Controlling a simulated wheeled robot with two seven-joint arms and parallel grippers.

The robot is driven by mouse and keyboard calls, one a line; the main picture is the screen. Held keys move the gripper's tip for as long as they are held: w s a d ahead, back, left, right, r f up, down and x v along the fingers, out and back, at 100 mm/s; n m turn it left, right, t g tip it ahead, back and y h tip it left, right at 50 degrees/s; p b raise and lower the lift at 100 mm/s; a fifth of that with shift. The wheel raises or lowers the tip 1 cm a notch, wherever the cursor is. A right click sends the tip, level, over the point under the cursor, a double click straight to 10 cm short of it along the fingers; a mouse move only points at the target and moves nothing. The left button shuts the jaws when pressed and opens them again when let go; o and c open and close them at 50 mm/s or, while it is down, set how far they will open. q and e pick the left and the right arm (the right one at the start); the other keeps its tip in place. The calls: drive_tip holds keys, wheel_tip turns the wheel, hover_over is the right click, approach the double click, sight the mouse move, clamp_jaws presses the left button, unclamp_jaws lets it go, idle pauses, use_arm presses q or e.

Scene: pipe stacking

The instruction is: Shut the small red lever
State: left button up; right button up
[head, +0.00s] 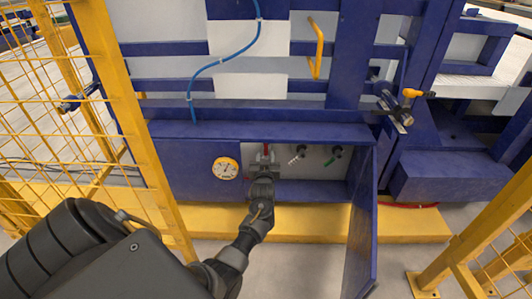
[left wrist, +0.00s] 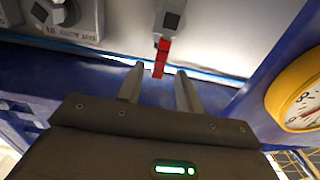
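The small red lever (head: 266,148) is at the left of a row of fittings inside an open blue cabinet. In the left wrist view the red lever (left wrist: 161,58) hangs down from a grey fitting with a dark square. My left gripper (head: 265,160) is just below it in the head view and covers part of the fitting. In the left wrist view my left gripper (left wrist: 159,72) is open, one finger on each side of the lever's lower end, with visible gaps. Whether either finger touches it cannot be told. My right gripper is not in view.
A dial gauge (head: 226,168) sits left of the lever. The blue cabinet door (head: 362,235) stands open at right. Yellow fence posts (head: 125,110) flank my arm at left.

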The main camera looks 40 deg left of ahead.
sight(266, 150)
use_arm(q)
drive_tip(key=b+x, duration=0.1)
drive_tip(key=x, duration=0.4)
drive_tip(key=shift+b, duration=0.35)
clamp_jaws()
